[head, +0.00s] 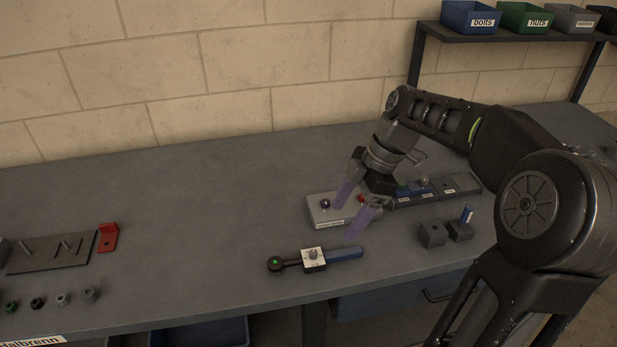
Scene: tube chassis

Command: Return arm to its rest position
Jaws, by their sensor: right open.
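My right arm reaches in from the right over the workbench (210,225). My right gripper (354,208) points down with its two purple-tinted fingers spread apart and nothing seen between them. My left gripper is not in view.
Dark blocks (432,235) and a labelled tray (463,184) are to the right. A plate with pegs (48,254), a red bracket (108,238) and several nuts are at left. The bench middle is clear.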

